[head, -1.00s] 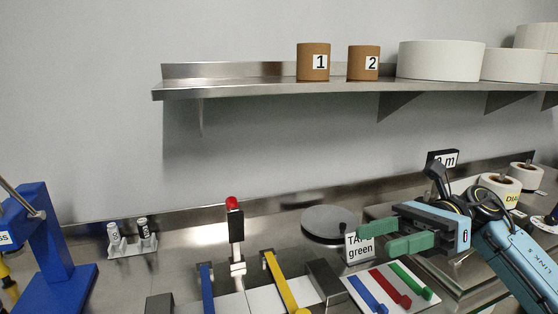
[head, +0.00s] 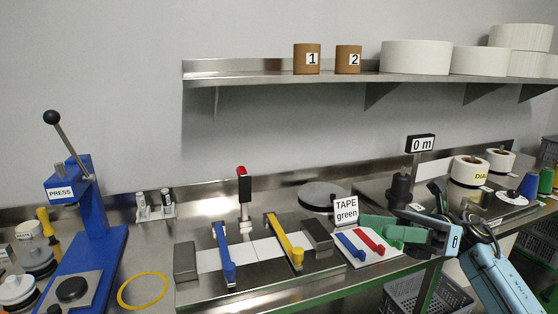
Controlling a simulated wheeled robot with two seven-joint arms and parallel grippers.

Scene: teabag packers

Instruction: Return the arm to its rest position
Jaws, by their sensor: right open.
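My right arm comes in from the lower right. Its gripper (head: 372,232) has two green fingers pointing left, spread apart with nothing between them. The fingers are in front of the right part of a white board with a blue bar (head: 351,246) and a red bar (head: 370,240). Whether they touch the board I cannot tell. My left gripper is not in view.
A "TAPE green" sign (head: 345,209) stands behind the board. A blue press (head: 92,232) stands at left, beside a yellow ring (head: 143,291). A fixture with blue (head: 224,253) and yellow (head: 284,240) levers is in the middle. A crate (head: 425,296) sits below the bench.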

